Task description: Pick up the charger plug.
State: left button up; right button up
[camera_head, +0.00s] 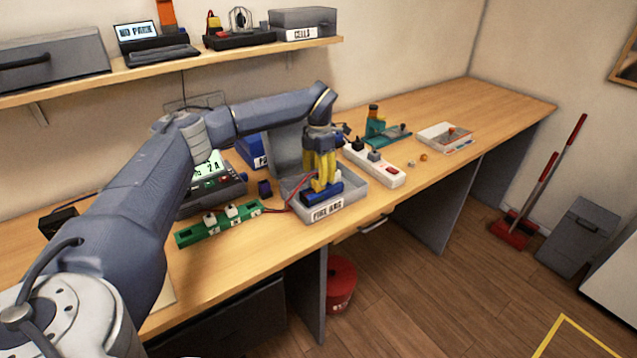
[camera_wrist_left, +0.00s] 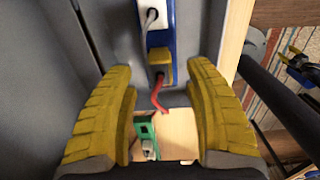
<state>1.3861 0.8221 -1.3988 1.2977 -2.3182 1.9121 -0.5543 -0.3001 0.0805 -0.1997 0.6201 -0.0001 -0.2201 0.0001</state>
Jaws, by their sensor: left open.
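My left gripper (camera_head: 322,188) is open, with its yellow fingers pointing down into the grey FIRE BAG tray (camera_head: 350,193). A blue battery-like block (camera_head: 322,194) lies in the tray beneath them. In the left wrist view, a yellow connector (camera_wrist_left: 160,62) with a red wire shows at the block's end, between the open fingers (camera_wrist_left: 160,85). I cannot tell how far below the fingertips it is. A white piece with a grey cable (camera_wrist_left: 152,18) sits on the block. Which part is the charger plug is not certain. My right gripper is not in view.
A green strip (camera_head: 220,223) and a charger-like box with a lit screen (camera_head: 212,178) stand left of the tray. A white power strip (camera_head: 375,168) with dark plugs stands right of it. A shelf (camera_head: 180,60) runs above.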

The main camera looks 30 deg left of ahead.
aim_at(318, 177)
pick_arm(q)
jog(key=shift+f, duration=1.55)
jog(key=shift+c, duration=0.5)
grip_shut()
